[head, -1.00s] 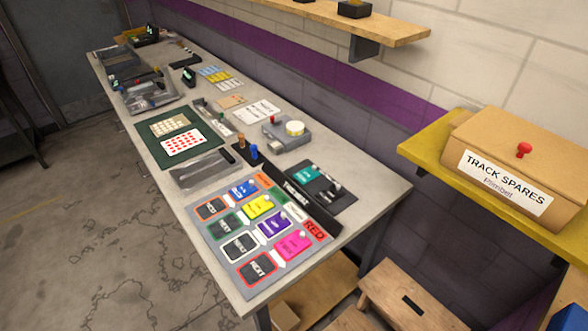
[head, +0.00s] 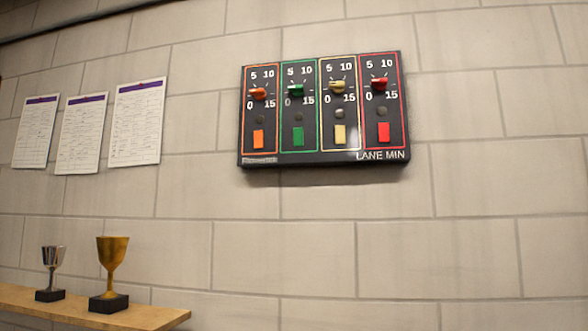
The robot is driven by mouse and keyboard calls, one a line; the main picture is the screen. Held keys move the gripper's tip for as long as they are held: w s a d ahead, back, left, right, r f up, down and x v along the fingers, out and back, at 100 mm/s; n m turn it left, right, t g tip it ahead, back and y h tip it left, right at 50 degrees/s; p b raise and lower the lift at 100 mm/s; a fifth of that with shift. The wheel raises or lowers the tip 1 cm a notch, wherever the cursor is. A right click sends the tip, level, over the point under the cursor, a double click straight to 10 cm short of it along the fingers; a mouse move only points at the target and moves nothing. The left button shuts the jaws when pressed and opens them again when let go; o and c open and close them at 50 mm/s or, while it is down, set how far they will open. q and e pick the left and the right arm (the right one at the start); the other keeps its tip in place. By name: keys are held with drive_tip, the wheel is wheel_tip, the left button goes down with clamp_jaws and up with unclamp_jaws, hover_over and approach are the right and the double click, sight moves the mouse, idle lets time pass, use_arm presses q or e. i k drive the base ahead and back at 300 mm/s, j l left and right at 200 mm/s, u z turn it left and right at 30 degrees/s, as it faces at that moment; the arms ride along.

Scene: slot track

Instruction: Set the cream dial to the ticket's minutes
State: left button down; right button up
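A black panel marked LANE MIN (head: 325,168) hangs on the block wall, a little right of centre in the head view. It has four framed columns: orange, green, cream and red. The cream dial (head: 338,87) is the third from the left. Marks 0, 5, 10 and 15 stand around it, and its pointer direction is too small to tell. Below it are a small round lamp or button and a cream rectangle (head: 340,135). The ticket is not recognisable in this view. Neither of my grippers is in view.
The orange dial (head: 258,93), green dial (head: 296,90) and red dial (head: 379,84) sit beside the cream one. Three printed sheets (head: 83,134) hang at left. A wooden shelf (head: 150,318) below holds a silver cup (head: 52,258) and a gold cup (head: 112,255).

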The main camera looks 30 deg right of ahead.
sight(338, 87)
drive_tip(key=z, duration=1.25)
drive_tip(key=k+j+u, duration=0.15)
